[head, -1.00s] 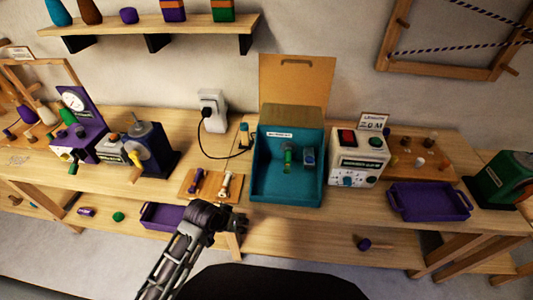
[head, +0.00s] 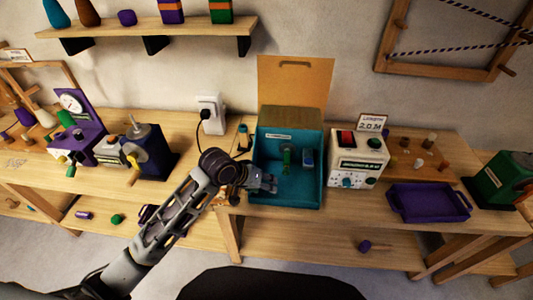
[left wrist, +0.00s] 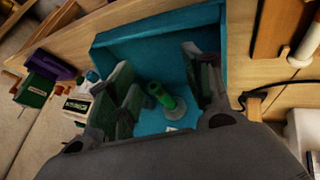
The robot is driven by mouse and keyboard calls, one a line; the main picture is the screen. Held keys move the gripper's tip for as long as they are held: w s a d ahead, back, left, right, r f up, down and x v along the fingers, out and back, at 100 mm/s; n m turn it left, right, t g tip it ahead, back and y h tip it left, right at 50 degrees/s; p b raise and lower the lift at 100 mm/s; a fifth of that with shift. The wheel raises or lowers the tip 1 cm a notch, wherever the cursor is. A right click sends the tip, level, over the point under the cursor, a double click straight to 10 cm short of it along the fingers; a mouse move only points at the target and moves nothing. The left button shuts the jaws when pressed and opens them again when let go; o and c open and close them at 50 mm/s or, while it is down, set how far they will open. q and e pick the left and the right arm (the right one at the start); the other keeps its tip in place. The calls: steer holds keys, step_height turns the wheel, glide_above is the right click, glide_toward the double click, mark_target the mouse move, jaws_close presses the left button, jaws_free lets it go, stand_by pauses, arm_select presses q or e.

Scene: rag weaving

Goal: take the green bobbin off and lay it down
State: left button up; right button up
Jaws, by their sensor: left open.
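The green bobbin (head: 287,156) stands in the open teal box (head: 313,192), left of a small blue-grey block (head: 308,157). My left gripper (head: 271,183) is at the front left of the box, close to the bobbin. In the left wrist view the green bobbin (left wrist: 157,93) shows between the two spread fingers of my left gripper (left wrist: 160,72), with a round flange at its lower end. No finger visibly touches it, and nothing is held. My right gripper is out of view.
The white control box (head: 357,160) stands right of the teal box, with a purple tray (head: 430,204) further right. A blue machine (head: 150,152) stands at the left. A lid stands open behind the box.

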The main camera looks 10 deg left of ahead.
arm_select(q)
steer(key=n, duration=0.2)
glide_toward(285, 165)
steer(key=s+a+r, duration=0.2)
steer(key=shift+w+a+r, duration=0.1)
steer(key=shift+w+r, duration=0.2)
steer(key=shift+w, duration=0.15)
steer(key=shift+f, duration=0.1)
steer(key=shift+d+x, duration=0.15)
steer(key=shift+x, duration=3.25)
steer(key=shift+d+x, duration=0.15)
steer(key=shift+x, duration=3.3)
steer(key=shift+s, duration=0.15)
jaws_close()
